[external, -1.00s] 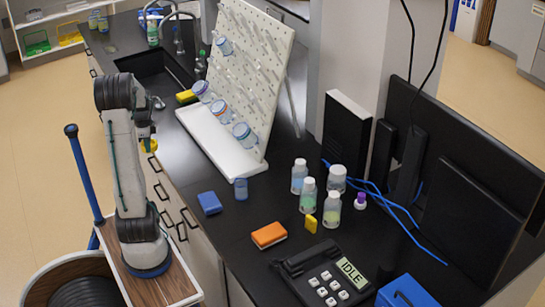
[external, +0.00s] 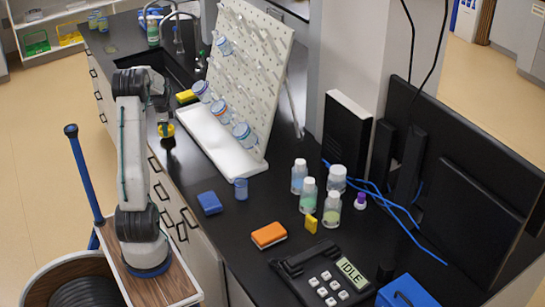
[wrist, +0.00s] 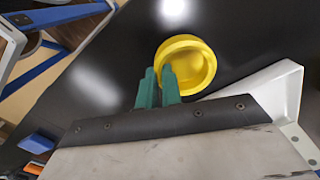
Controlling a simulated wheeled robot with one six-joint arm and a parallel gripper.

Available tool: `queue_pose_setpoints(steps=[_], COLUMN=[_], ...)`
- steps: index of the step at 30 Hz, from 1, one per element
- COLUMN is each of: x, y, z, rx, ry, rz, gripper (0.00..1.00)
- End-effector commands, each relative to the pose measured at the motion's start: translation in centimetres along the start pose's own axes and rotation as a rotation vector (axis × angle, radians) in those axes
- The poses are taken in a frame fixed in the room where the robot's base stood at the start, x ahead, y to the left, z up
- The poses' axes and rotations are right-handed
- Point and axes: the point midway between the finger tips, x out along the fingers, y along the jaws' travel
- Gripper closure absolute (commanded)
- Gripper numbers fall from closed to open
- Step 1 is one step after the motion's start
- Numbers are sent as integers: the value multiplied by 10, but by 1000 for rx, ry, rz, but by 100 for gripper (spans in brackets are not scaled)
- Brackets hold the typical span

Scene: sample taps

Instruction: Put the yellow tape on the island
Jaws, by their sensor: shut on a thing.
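The yellow tape (wrist: 187,66) is a thick ring in the wrist view. The green fingers of my gripper (wrist: 160,84) are shut on its near wall. In the external view the yellow tape (external: 166,130) is small and dark parts of my gripper (external: 166,138) partly cover it. It is at the left edge of the black counter (external: 240,215), left of the white drying rack. The wrist view shows black counter surface around the ring. I cannot tell the height of the tape above the counter.
The white drying rack (external: 220,143) with jars stands to the right. A sink (external: 150,72) and a yellow sponge (external: 186,97) are behind. A blue block (external: 210,203), a small jar (external: 241,189), an orange block (external: 269,235), bottles (external: 308,195) and a phone (external: 325,278) are nearer.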

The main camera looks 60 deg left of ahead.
Motion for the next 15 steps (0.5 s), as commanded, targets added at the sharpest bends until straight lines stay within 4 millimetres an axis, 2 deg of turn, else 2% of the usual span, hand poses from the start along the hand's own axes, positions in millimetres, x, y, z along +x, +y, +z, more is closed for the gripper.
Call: queue_pose_setpoints(steps=[3,14,15], x=[17,21,22], y=[0,0,0], z=[0,0,0], rx=[0,0,0], ry=[0,0,0], rz=[1,0,0], gripper=[100,100,90])
